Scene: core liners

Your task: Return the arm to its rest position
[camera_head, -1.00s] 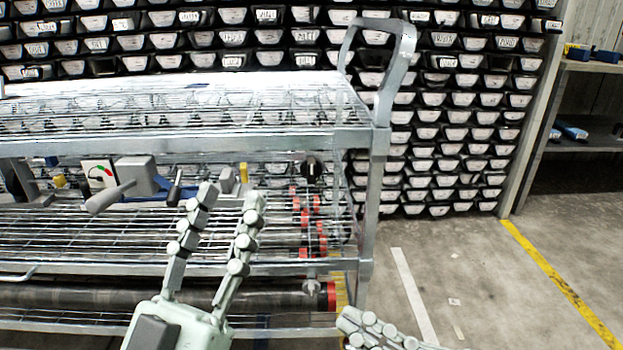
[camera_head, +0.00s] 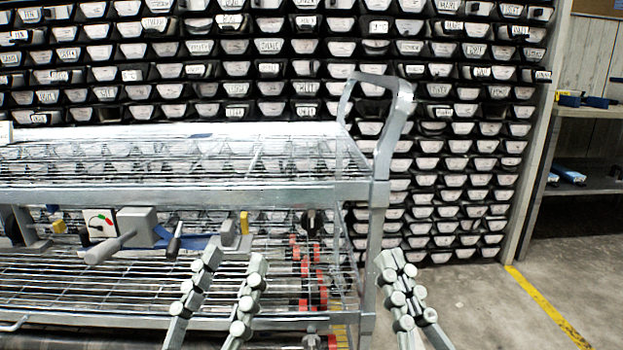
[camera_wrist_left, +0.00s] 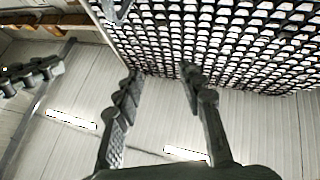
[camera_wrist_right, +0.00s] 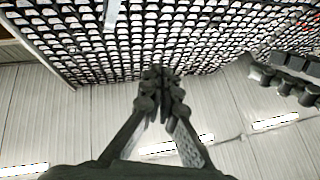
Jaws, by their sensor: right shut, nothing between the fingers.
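My left gripper (camera_head: 231,268) is in the lower middle of the head view, in front of the cart's lower shelf. Its fingers are apart with nothing between them; they also stand apart in the left wrist view (camera_wrist_left: 158,78). My right gripper (camera_head: 392,264) is to the right of it, in front of the cart's right end. Its fingertips meet and hold nothing; the right wrist view (camera_wrist_right: 160,78) shows them closed together. Both grippers point upward. The arms behind the grippers are mostly out of view.
A metal wire-shelf cart (camera_head: 250,192) with an upright handle (camera_head: 385,120) stands close in front. A grey tool (camera_head: 137,226) lies on its lower shelf. Racks of labelled core trays (camera_head: 270,69) fill the back wall. Open floor (camera_head: 480,310) with a yellow line lies at the right.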

